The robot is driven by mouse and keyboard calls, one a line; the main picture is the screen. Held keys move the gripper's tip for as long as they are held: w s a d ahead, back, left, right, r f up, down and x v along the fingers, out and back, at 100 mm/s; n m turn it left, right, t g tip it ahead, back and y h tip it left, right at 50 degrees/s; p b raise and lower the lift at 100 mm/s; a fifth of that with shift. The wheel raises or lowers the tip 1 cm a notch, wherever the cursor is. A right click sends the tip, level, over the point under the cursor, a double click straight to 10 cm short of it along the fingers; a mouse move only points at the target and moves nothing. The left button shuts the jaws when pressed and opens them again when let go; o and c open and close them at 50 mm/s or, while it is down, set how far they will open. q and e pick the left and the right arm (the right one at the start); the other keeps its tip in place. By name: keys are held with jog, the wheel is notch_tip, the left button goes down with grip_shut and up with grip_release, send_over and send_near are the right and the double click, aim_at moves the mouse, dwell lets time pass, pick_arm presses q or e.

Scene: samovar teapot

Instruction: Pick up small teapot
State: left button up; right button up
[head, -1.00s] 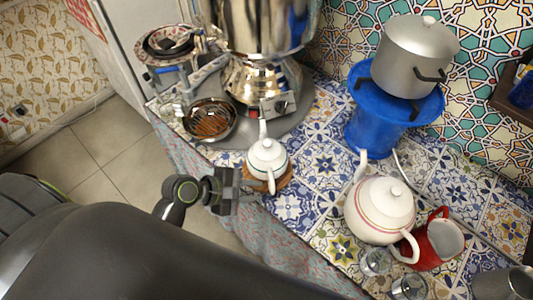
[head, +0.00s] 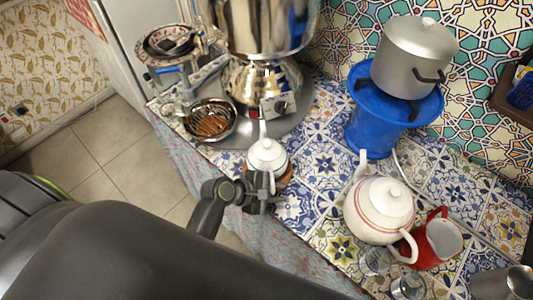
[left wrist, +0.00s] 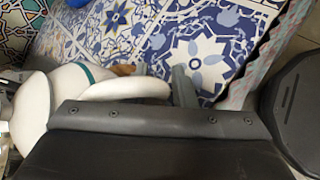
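The small teapot (head: 268,153) is white with a green band and stands on a small brown round mat at the counter's front edge, below the samovar. Its spout points to the back and its handle to the front. My left gripper (head: 271,191) is at the handle, with its fingers apart. In the left wrist view the teapot's white body (left wrist: 32,110) is at the left, and its handle (left wrist: 125,90) reaches toward the open fingers (left wrist: 163,78). Whether the fingers touch the handle cannot be told. My right gripper is not in view.
A large white teapot (head: 380,210), a red jug (head: 433,240) and glasses stand to the right. The samovar (head: 262,82) and a strainer bowl (head: 210,121) are behind and left. A pot (head: 413,58) sits on a blue stand (head: 372,129). Patterned tiles between are clear.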

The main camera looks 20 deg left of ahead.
pick_arm(q)
grip_shut()
jog(key=shift+r, duration=0.1)
dwell(0.3)
